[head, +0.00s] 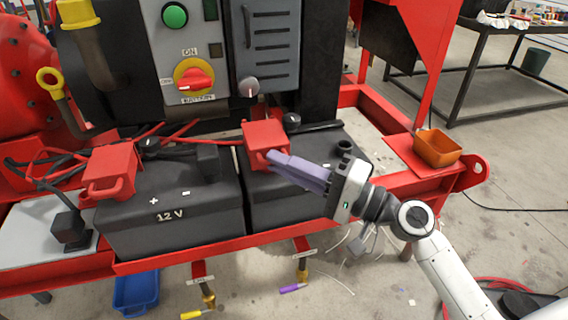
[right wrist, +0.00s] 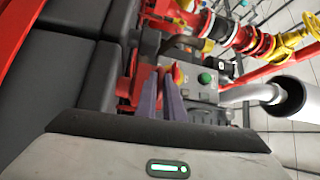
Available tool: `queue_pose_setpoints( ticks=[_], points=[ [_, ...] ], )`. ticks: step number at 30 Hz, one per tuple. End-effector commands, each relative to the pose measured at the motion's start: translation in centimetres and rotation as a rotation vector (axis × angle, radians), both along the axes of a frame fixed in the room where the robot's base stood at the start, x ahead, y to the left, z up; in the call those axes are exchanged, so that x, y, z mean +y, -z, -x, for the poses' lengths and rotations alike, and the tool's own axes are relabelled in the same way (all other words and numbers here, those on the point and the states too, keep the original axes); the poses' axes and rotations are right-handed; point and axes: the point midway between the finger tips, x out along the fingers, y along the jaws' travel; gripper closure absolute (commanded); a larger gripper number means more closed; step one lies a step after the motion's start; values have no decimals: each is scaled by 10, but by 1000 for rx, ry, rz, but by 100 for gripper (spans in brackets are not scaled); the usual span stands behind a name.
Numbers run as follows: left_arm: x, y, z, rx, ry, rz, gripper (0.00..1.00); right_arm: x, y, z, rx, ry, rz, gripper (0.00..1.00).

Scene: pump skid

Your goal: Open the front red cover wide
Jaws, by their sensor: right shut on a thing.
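Two boxy red covers sit on the black batteries in the head view. One red cover (head: 110,168) is at the left end of the battery marked 12 V (head: 172,216), with its loop handle toward me. The other red cover (head: 264,137) is on the right battery (head: 290,205). My right gripper (head: 270,158) reaches in from the right, its purple fingers shut at the lower edge of this second cover, where its handle is mostly hidden. In the right wrist view the fingers (right wrist: 163,98) meet beside red material. How far the cover is tilted is hard to tell. My left gripper is out of view.
A control panel with a green button (head: 174,16) and a red rotary switch (head: 194,79) stands behind the batteries. Black and red cables run between the covers. An orange bin (head: 437,148) sits at the right on the red frame. A blue bin (head: 136,293) is on the floor.

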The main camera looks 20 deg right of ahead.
Motion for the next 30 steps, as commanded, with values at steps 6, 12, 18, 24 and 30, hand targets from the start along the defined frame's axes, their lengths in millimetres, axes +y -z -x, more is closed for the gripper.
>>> queue_pose_setpoints(
  ticks=[6, 12, 18, 24, 30],
  points=[
    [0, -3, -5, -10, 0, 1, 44, 0, 0, 0, 0, -1, 2, 100],
    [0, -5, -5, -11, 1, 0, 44, 0, -1, 0, 3, -1, 1, 100],
    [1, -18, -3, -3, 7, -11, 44, 0, -10, 1, 33, -1, -2, 100],
    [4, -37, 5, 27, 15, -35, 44, 0, -27, 1, 113, -2, -12, 100],
    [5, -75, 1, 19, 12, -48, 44, 0, -46, -1, 231, -2, -26, 100]
  ],
)
